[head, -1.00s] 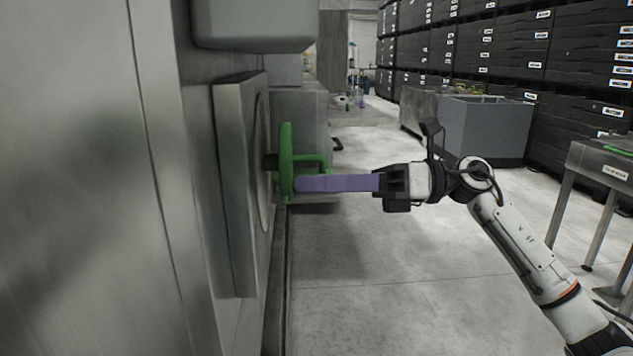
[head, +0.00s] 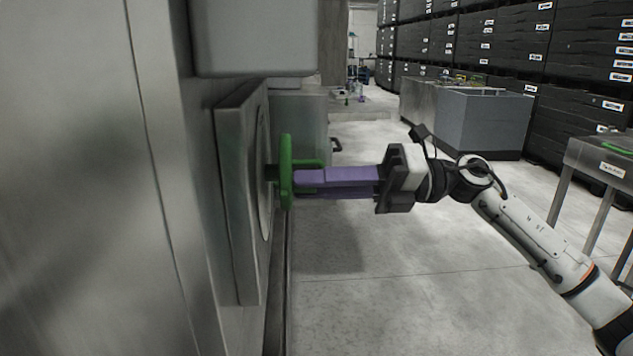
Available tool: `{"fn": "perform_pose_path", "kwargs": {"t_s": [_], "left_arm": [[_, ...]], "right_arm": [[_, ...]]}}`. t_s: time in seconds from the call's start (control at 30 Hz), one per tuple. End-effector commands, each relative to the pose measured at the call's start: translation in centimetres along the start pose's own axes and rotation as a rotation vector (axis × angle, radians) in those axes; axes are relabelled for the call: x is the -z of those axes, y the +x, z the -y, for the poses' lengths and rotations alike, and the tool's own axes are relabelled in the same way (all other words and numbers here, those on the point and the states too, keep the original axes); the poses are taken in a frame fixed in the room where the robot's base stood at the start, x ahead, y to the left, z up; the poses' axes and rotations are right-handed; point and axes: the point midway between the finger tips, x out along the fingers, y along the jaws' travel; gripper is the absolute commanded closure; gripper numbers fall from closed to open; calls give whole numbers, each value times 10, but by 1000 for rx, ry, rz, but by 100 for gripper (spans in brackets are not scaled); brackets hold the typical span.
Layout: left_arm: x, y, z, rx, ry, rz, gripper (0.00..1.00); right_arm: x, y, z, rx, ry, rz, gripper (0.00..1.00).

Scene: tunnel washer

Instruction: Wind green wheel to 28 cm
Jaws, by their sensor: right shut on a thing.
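The green wheel (head: 286,180) stands out from a square grey metal plate (head: 236,190) on the machine wall. It is seen nearly edge-on, with a green handle part (head: 310,162) reaching to the right. My right gripper (head: 298,184) comes in from the right with long purple fingers. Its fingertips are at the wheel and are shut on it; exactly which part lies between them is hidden. No scale or centimetre reading shows. My left gripper is not in view.
The machine wall (head: 75,180) fills the left side, with a grey box (head: 250,40) jutting out above the wheel. A grey bin (head: 480,125) and a metal table (head: 600,155) stand at the right. Black crates (head: 580,50) are stacked behind. The floor below my right arm is clear.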

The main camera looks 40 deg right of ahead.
Motion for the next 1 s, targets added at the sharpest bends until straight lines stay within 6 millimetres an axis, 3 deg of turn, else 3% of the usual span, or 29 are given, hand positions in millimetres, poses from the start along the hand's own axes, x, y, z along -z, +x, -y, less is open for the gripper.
{"fn": "perform_pose_path", "kwargs": {"t_s": [0.03,0.8,0.83,0.9,1.0], "left_arm": [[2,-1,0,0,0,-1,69],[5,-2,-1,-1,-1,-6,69],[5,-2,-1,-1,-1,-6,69],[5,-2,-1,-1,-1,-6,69],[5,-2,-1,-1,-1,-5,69]], "right_arm": [[-4,-1,-7,-9,-1,8,100],[-6,-1,-8,-10,25,13,100],[-6,-1,-8,-10,25,13,78],[-6,-1,-7,-9,25,12,66],[-5,-1,-6,-7,27,9,64]]}}
